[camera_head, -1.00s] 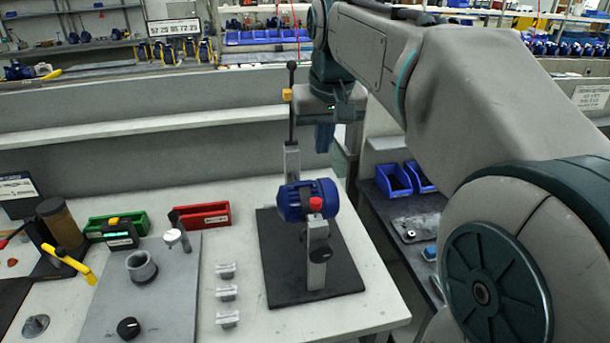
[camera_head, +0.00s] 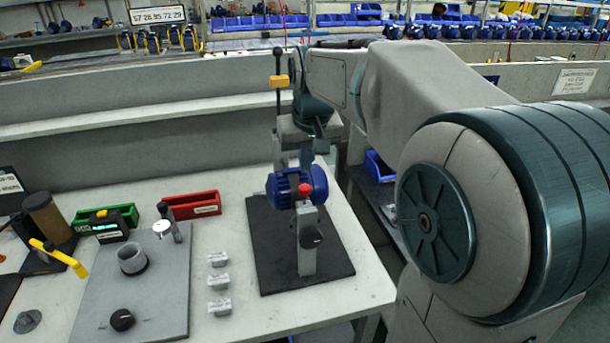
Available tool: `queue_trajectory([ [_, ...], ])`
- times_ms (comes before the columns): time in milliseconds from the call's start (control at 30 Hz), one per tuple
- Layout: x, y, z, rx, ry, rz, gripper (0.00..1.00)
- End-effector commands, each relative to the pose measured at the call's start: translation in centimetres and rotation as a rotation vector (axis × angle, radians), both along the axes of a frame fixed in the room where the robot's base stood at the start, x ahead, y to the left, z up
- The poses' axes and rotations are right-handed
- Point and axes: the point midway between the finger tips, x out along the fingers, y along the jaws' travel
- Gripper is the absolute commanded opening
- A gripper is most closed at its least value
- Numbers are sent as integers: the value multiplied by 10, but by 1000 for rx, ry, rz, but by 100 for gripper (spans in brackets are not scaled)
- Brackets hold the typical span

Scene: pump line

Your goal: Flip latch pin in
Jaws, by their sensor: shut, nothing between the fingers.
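A fixture on a black base plate (camera_head: 334,268) holds a blue motor-like pump body (camera_head: 290,188) on its side. A tall black lever (camera_head: 278,110) with a yellow block (camera_head: 279,81) rises upright behind the pump. I cannot tell which small part is the latch pin. My gripper (camera_head: 306,158) points down just behind and above the pump, close to the lever's lower part. It is shut and empty; its fingertips are small and partly hidden.
Left of the fixture stand small grey labelled blocks (camera_head: 219,282), a red bin (camera_head: 192,205), a green bin (camera_head: 92,218) and a grey plate (camera_head: 165,290) with a cup (camera_head: 132,258). A ledge (camera_head: 150,126) runs behind the table. The table's right edge lies near the base plate.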

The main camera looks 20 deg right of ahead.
Motion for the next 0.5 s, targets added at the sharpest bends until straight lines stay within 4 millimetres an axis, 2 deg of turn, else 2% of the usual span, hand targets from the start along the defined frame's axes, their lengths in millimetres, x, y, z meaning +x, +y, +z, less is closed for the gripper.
queue_trajectory([
  [100, 1, 0, -20, 0, 3, 0, 0],
  [200, 1, 0, -32, 0, 3, 0, 0],
  [500, 1, 0, -44, 0, -1, 0, 0],
])
